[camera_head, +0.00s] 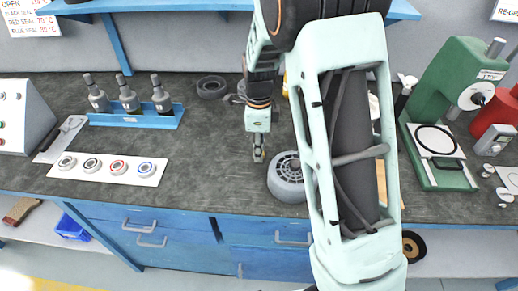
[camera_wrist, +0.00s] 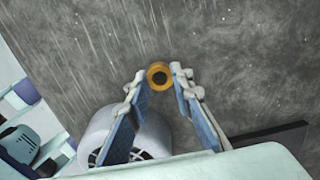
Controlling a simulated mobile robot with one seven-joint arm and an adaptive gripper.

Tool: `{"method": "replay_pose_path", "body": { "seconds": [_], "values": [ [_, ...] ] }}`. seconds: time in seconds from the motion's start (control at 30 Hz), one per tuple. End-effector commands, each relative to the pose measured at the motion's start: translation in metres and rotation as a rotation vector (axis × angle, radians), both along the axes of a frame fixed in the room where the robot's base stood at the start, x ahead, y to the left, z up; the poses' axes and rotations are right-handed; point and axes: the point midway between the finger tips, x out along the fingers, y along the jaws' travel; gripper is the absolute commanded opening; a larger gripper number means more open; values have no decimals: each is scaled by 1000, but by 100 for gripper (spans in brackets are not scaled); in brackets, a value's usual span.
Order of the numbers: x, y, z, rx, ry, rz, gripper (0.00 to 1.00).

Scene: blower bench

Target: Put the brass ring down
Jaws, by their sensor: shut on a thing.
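In the head view my gripper (camera_head: 258,157) points down over the dark bench top, left of a grey finned wheel. The ring cannot be made out there. Whether the ring touches the bench is hard to tell.
The grey finned wheel (camera_head: 287,177) stands close to the right of my gripper. A white strip (camera_head: 108,169) with several rings and a blue rack (camera_head: 136,119) of three bottles lie left. A green press (camera_head: 440,130) stands right. The bench (camera_head: 215,165) left of my gripper is clear.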

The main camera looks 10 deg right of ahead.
Motion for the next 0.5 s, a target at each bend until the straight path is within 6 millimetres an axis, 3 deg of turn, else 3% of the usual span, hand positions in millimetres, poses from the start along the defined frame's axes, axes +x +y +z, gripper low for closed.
{"method": "replay_pose_path", "body": {
  "seconds": [0.23,0.27,0.4,0.5],
  "values": [
    [0,0,-8,-1,1,0,0],
    [0,0,-8,-1,1,0,22],
    [0,0,-7,-1,1,0,37],
    [0,0,-7,-1,1,0,38]
  ]
}}
